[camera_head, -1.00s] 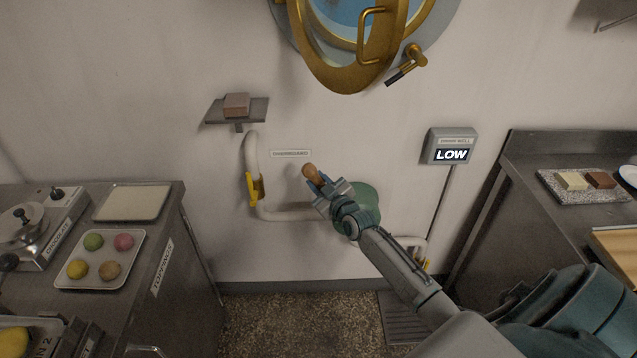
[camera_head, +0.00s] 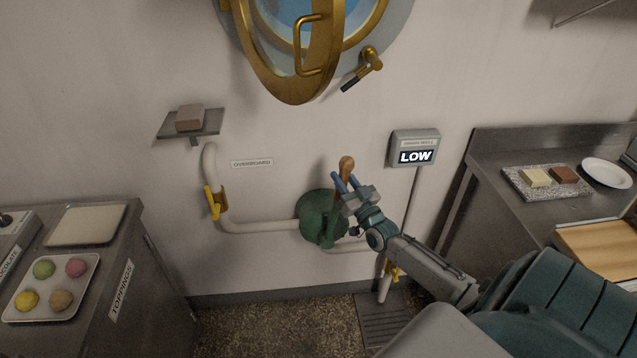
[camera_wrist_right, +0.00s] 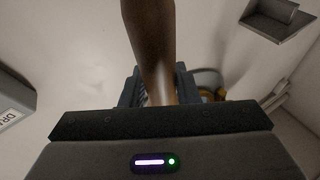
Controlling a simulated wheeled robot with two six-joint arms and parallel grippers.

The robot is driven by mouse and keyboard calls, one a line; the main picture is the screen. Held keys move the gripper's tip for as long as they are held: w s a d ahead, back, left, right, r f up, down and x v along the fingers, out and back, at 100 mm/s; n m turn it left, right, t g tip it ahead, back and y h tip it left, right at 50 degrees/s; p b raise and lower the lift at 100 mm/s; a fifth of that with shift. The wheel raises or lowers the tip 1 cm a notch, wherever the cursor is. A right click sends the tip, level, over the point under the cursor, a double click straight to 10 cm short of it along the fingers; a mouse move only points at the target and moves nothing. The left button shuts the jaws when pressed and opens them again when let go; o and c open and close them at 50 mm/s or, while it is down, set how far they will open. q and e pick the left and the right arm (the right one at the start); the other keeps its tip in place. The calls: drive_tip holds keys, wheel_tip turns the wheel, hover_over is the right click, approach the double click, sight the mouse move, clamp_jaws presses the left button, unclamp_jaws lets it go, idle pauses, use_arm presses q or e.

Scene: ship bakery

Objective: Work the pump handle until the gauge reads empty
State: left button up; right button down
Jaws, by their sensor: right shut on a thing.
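The pump handle (camera_head: 346,166) is a brown wooden grip standing up above the round green pump body (camera_head: 315,212) on the wall. My right gripper (camera_head: 347,183) is shut on the pump handle; in the right wrist view the brown handle (camera_wrist_right: 152,45) rises from between the jaws. The gauge (camera_head: 415,150) is a grey wall box to the right of the pump, and its lit display reads LOW. My left gripper is not in view.
A white pipe (camera_head: 265,226) with a yellow valve lever (camera_head: 212,203) runs left of the pump. A small wall shelf (camera_head: 205,130) and an open brass porthole (camera_head: 290,75) are above. Steel counters stand left (camera_head: 150,262) and right (camera_head: 480,190). A floor grate (camera_head: 383,320) lies below.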

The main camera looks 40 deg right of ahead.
drive_tip(key=s+d+f+m+t+h+b, duration=0.1)
drive_tip(key=s+d+f+m+h+b, duration=0.2)
drive_tip(key=s+d+m, duration=0.2)
drive_tip(key=d+m, duration=0.1)
drive_tip(key=d, duration=0.2)
drive_tip(key=shift+s+d+f+h, duration=0.2)
drive_tip(key=shift+d+f+h, duration=0.15)
drive_tip(key=shift+f+h, duration=0.05)
drive_tip(key=c, duration=1.3)
unclamp_jaws()
drive_tip(key=shift+o, duration=0.9)
drive_tip(key=shift+d, duration=0.15)
drive_tip(key=shift+s, duration=0.1)
